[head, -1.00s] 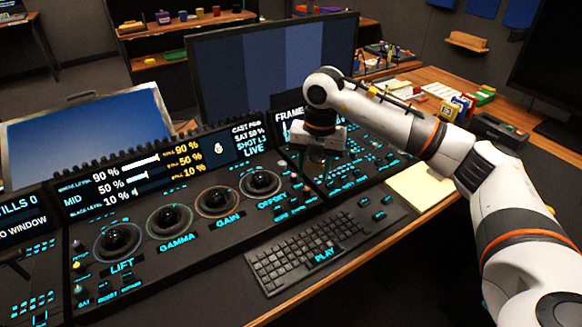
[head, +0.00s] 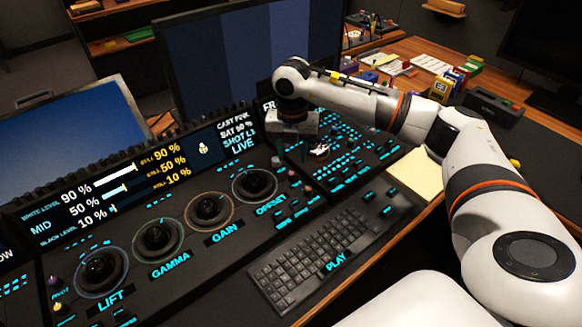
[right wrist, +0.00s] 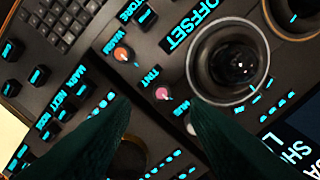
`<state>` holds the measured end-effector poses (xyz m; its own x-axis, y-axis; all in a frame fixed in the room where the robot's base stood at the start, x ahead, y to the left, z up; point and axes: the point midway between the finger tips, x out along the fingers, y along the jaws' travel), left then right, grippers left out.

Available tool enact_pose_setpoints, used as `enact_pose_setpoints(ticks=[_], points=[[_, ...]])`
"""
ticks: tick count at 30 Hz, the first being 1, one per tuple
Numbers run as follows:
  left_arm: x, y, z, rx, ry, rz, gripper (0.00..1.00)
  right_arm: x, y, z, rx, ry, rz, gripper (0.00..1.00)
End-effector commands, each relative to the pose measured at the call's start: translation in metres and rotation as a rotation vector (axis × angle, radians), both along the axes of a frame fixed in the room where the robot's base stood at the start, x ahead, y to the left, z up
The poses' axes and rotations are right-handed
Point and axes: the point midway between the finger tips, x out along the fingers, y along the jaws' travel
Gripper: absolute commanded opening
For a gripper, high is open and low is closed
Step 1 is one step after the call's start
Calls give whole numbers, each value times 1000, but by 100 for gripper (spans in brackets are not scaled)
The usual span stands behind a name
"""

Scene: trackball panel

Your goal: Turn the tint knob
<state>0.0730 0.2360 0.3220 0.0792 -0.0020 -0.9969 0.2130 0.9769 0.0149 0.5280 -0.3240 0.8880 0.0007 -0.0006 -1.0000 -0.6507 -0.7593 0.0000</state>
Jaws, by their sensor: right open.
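The tint knob (right wrist: 162,93) is a small pink knob beside the TINT label in the right wrist view. In the head view it is too small to tell apart surely. My right gripper (right wrist: 160,107) is open, its two dark fingers reaching up from the bottom of the wrist view. The knob shows in the gap between the fingertips, slightly beyond them; no contact is visible. In the head view my right gripper (head: 300,146) hangs over the panel, right of the offset trackball. My left gripper is not in view.
An orange WARM knob (right wrist: 122,53) sits close to the tint knob. The offset trackball (right wrist: 236,62) is nearby. A keyboard (head: 322,250) lies in front, and a monitor (head: 240,60) stands behind.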

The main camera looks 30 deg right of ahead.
Motion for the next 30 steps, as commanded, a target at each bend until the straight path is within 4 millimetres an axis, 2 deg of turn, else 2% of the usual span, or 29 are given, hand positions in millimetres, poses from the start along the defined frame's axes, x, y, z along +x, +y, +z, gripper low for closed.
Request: enact_pose_setpoints(ticks=[3, 9, 14, 22, 23, 30], points=[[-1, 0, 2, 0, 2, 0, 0, -1, 0, -25, 0, 4, 1, 42], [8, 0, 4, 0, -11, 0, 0, 0, 0, -53, 0, 1, 1, 42], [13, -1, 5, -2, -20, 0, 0, 0, 0, -62, 0, 0, 1, 42], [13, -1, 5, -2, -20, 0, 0, 0, 0, -63, 0, -1, 2, 42], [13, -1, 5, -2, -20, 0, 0, 0, 0, -63, 0, -1, 2, 39], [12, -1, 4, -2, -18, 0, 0, 0, 0, -63, 0, -1, 2, 0]])
